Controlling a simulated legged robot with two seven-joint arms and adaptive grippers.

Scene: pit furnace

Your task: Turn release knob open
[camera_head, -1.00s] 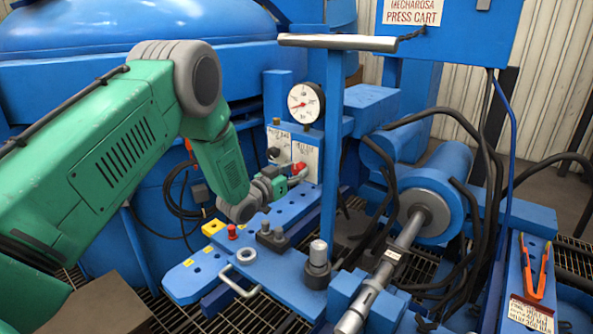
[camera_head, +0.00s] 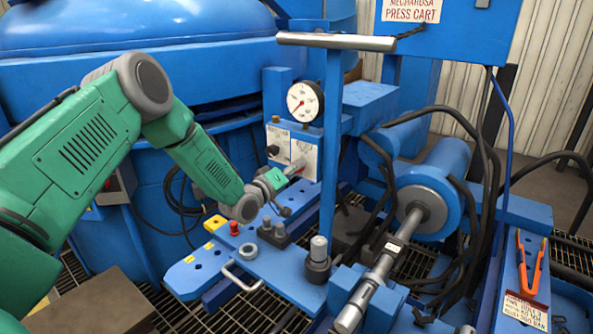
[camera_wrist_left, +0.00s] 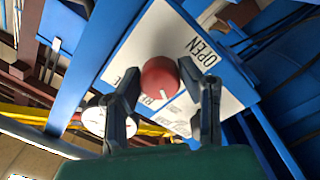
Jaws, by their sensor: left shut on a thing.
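The red release knob (camera_wrist_left: 159,76) sits on a white label panel in the left wrist view. The panel reads OPEN to the right of the knob. Other lettering beside the knob is partly covered by my fingers. A pale mark shows on the knob's lower edge. My left gripper (camera_wrist_left: 160,80) is shut on the knob, one finger on each side. In the head view my left gripper (camera_head: 284,180) reaches the white panel (camera_head: 303,146) below the gauge, and it largely hides the knob. My right gripper is not in view.
A round pressure gauge (camera_head: 304,102) is above the panel. A blue post (camera_head: 333,150) with a grey crossbar stands just right of the gripper. A blue plate (camera_head: 292,276) with small knobs and a handle lies below. Black hoses and a cylinder (camera_head: 438,190) fill the right side.

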